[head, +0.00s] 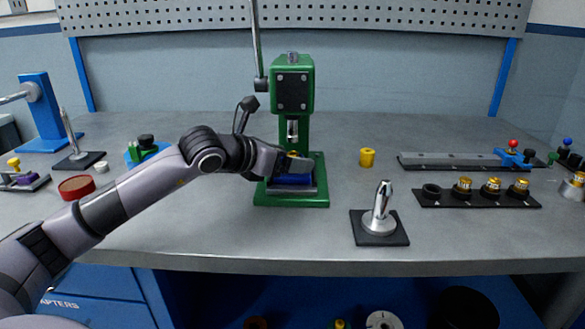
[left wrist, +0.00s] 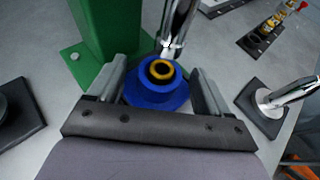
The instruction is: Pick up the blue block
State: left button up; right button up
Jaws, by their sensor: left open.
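The blue block (head: 293,180) sits on the base of the green press (head: 293,88), below its ram. In the left wrist view the block (left wrist: 153,98) is round and stepped, with a yellow ring (left wrist: 161,69) and a dark hole at its top. My left gripper (head: 297,162) reaches in from the left at the block. In the left wrist view its two fingers (left wrist: 158,88) are open, one on each side of the block. I cannot tell whether they touch it. The gripper hides part of the block in the head view. My right gripper is not in view.
The press's ram (left wrist: 176,28) stands close behind the block. A yellow cylinder (head: 367,158) and a silver post on a black base (head: 380,233) stand to the right. A black rack (head: 477,199) holds brass parts. The table's front middle is clear.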

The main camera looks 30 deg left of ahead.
pick_arm(q)
jog(key=c, duration=1.2)
jog(key=shift+r, duration=0.15)
grip_shut()
